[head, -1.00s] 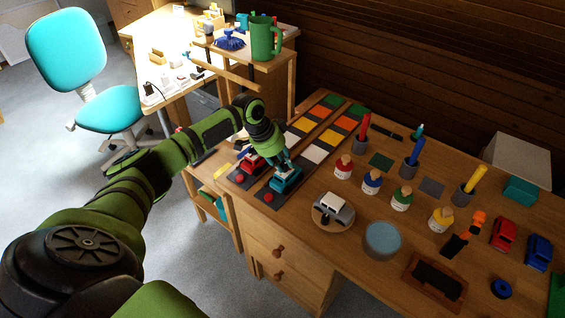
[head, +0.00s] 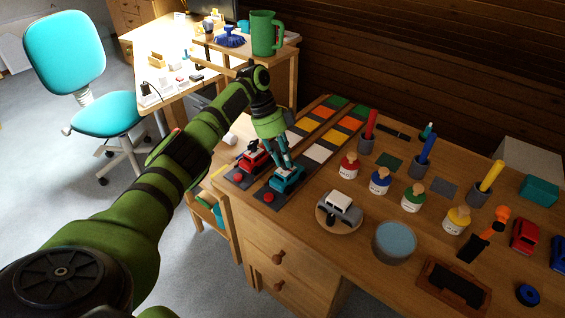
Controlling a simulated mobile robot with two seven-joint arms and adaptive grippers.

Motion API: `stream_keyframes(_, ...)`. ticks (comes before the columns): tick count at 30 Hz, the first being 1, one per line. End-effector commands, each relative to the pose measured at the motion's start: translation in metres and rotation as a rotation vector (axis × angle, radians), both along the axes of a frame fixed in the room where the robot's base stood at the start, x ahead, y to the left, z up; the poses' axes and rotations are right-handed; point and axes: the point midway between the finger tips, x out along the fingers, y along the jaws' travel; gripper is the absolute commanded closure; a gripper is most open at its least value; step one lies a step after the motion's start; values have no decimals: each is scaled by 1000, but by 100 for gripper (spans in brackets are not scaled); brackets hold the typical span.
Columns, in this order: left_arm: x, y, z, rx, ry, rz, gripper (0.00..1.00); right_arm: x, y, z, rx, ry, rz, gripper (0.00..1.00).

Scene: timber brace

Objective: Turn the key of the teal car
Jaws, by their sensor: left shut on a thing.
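The teal car (head: 286,181) sits at the near end of a dark track strip on the wooden desk. A red button-like knob (head: 268,197) lies just in front of it. My left gripper (head: 283,163) reaches down from above, with its fingers at the top of the teal car. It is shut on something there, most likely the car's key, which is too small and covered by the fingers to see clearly. My right gripper is not in view.
A red car (head: 254,158) stands close by on the left track. A silver car (head: 340,207) sits on a round wooden plate to the right. Several bottles with wooden tops, a blue-topped cup (head: 394,241) and a dark tray (head: 454,286) stand farther right.

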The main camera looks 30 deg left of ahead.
Motion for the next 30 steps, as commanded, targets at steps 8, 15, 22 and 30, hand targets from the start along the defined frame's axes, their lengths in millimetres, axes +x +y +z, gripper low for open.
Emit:
stream_keyframes(8,1,-5,-1,-7,-2,-108,100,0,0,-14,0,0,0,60)
stream_keyframes(15,2,-5,0,-8,-2,-132,100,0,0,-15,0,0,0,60)
stream_keyframes(22,1,-6,0,-9,-2,-134,100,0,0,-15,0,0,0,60)
stream_keyframes(30,1,-4,0,-6,-1,-130,55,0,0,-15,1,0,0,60)
